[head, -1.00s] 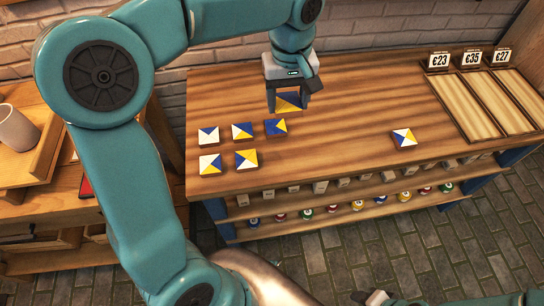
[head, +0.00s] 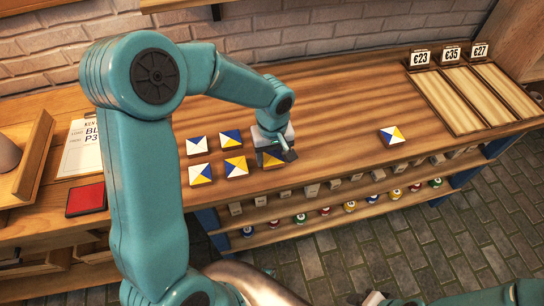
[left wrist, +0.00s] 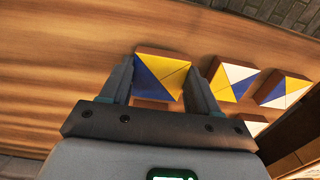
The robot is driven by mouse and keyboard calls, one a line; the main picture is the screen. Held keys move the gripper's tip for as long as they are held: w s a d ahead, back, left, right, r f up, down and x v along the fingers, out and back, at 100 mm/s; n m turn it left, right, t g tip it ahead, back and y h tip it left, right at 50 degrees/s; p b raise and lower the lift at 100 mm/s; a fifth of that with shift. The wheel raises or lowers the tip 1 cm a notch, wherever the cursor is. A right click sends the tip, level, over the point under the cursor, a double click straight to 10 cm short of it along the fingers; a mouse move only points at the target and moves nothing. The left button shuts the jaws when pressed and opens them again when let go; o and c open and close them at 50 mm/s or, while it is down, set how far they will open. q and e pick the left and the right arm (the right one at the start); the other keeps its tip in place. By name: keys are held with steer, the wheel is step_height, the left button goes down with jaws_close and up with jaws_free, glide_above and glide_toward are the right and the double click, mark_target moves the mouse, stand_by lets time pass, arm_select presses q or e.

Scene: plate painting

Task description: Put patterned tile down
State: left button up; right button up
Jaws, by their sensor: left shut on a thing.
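My left gripper (head: 273,158) is shut on a patterned tile (left wrist: 162,75), yellow and blue, in the left wrist view. In the head view it is beside the front row's blue, yellow and white tile (head: 236,166), low over the table (head: 330,100); I cannot tell whether the held tile touches the wood. A white and blue tile with yellow (head: 200,174) is further left. Behind are a white and blue tile (head: 196,145) and a blue, white and yellow tile (head: 230,138). The back row's third tile is hidden behind my gripper.
A single tile (head: 391,135) lies apart on the right. Price signs (head: 451,53) stand behind empty wooden trays (head: 455,105). Paint bottles (head: 350,206) line the shelf below. A red pad (head: 86,200) lies on the left bench. The table's middle is clear.

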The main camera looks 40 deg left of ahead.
arm_select(q)
steer(key=shift+f, duration=0.7)
steer(key=shift+f+b, duration=0.2)
steer(key=shift+b, duration=0.1)
steer(key=o, duration=1.1)
steer(key=shift+o, duration=0.2)
steer(key=shift+r, duration=0.1)
